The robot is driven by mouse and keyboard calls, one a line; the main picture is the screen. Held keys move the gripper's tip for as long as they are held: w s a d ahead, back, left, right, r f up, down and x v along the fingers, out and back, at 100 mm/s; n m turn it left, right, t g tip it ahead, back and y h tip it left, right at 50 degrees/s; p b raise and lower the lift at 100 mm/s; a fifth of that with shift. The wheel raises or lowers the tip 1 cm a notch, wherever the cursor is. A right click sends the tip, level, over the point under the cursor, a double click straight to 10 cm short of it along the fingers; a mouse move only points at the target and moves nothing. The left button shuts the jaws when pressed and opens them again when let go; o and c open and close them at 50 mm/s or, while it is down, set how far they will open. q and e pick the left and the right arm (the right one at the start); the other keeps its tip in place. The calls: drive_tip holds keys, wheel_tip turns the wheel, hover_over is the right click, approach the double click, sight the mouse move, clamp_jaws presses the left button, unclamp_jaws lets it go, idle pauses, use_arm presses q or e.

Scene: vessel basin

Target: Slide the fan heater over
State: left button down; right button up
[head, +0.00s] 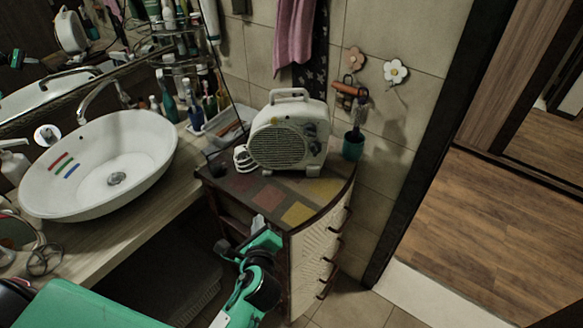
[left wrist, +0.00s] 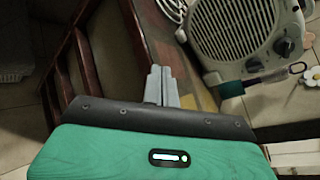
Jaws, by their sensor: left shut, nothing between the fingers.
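The cream fan heater (head: 289,136) stands upright on the top of a small dark cabinet (head: 262,197) with coloured square patches. Its round grille and its knobs face the front, and a handle is on top. In the left wrist view the heater (left wrist: 235,35) fills the upper right. My left gripper (head: 259,222) is at the cabinet's front edge, in front of the heater and apart from it. Its fingers (left wrist: 161,85) are shut together with nothing between them. My right gripper does not show in either view.
A coiled white cord (head: 243,158) lies left of the heater. A green cup (head: 353,145) stands close on its right, near the wall. A white basin (head: 98,165) and several bottles are on the counter at left. The front strip of the cabinet top is bare.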

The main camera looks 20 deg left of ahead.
sight(292, 160)
use_arm(q)
drive_tip(key=w+d+r+m+t, duration=0.1)
drive_tip(key=d+m, duration=0.1)
drive_tip(key=m, duration=0.1)
drive_tip(key=w+d+r+m+t+h, duration=0.1)
drive_tip(key=w+d+m, duration=0.1)
drive_tip(key=m, duration=0.1)
drive_tip(key=w+d+r+m+t, duration=0.1)
drive_tip(key=d+m, duration=0.1)
drive_tip(key=m, duration=0.2)
drive_tip(key=shift+w+d+r+t+h, duration=0.15)
drive_tip(key=shift+w+r+t+h, duration=0.15)
drive_tip(key=shift+t+h, duration=0.1)
drive_tip(key=shift+w, duration=0.25)
drive_tip(key=p+x, duration=0.3)
drive_tip(key=x, duration=1)
drive_tip(key=shift+w+f+p, duration=0.1)
drive_tip(key=shift+p, duration=0.25)
drive_tip(key=b+x, duration=0.1)
drive_tip(key=x, duration=0.9)
drive_tip(key=shift+b, duration=0.3)
drive_tip(key=shift+a+f, duration=0.1)
drive_tip(key=shift+a, duration=0.1)
